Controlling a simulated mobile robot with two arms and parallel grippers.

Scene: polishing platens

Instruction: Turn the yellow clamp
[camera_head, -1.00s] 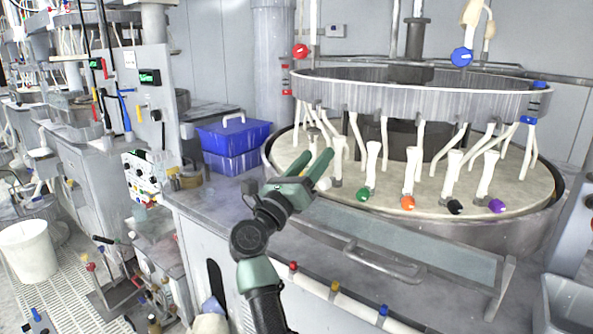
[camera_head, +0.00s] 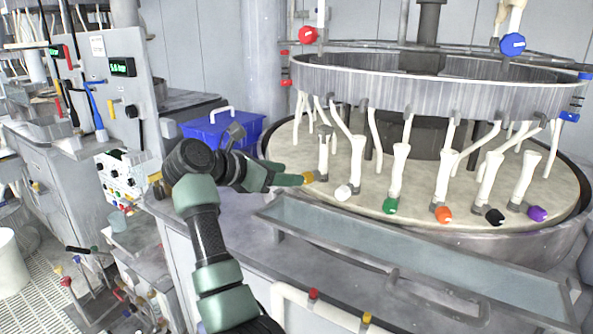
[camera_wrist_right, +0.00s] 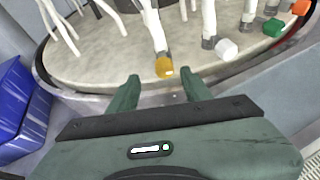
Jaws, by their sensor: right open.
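The yellow clamp (camera_head: 309,177) sits at the lower end of a white hose on the left part of the round platen (camera_head: 375,195). In the right wrist view the yellow clamp (camera_wrist_right: 165,67) lies just beyond my fingertips, between their lines and a little right of centre. My right gripper (camera_head: 296,180) reaches in over the platen's left rim with its fingers pointing at the clamp. In the wrist view my right gripper (camera_wrist_right: 160,82) is open, with nothing between its fingers. In the head view the near finger partly overlaps the clamp's edge, and I cannot tell whether they touch. My left gripper is not in view.
White (camera_head: 343,192), green (camera_head: 390,206), orange (camera_head: 443,214), black (camera_head: 494,216) and purple (camera_head: 537,213) clamps follow along the platen to the right. A blue bin (camera_head: 215,130) stands left of the platen. A long trough (camera_head: 400,255) runs along the front.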

